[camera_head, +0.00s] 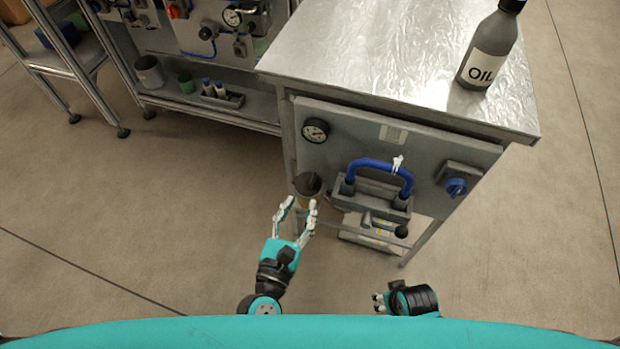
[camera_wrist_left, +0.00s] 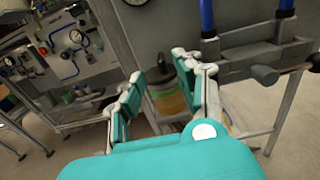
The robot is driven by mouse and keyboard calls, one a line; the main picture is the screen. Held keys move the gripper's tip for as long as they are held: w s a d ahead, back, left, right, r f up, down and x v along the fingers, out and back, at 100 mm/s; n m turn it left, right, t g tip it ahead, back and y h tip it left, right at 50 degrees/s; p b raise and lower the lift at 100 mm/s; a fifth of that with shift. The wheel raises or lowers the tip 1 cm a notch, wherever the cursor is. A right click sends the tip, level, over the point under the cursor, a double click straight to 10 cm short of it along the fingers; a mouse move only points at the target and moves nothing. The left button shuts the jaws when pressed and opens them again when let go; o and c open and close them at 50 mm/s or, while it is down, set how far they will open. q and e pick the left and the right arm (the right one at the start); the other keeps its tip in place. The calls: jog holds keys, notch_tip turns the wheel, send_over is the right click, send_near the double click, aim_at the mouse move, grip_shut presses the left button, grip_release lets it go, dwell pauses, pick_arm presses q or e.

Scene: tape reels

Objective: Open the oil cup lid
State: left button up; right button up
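The oil cup (camera_head: 308,195) is a small cup with a dark lid (camera_head: 308,182) on the left part of the cabinet's front panel. In the left wrist view the cup (camera_wrist_left: 170,100) shows amber and green below its dark lid (camera_wrist_left: 160,76), which looks closed. My left gripper (camera_head: 296,205) is open just in front of the cup. In the left wrist view its fingers (camera_wrist_left: 160,85) stand apart with the cup beyond and between them; I cannot tell any contact. My right gripper (camera_head: 379,303) is low near my body, away from the cabinet, and its opening is unclear.
A grey oil bottle (camera_head: 487,55) stands on the metal tabletop (camera_head: 390,50). Right of the cup are a blue-hosed block (camera_head: 375,190), a blue knob (camera_head: 456,187) and a black-ended lever (camera_head: 400,231). A gauge (camera_head: 315,131) sits above the cup. The floor at left is clear.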

aim_at(309, 185)
pick_arm(q)
jog(key=x, duration=0.7)
jog(key=shift+w+d+f, duration=0.1)
jog(key=shift+w, duration=0.2)
jog(key=shift+c, duration=0.4)
grip_shut()
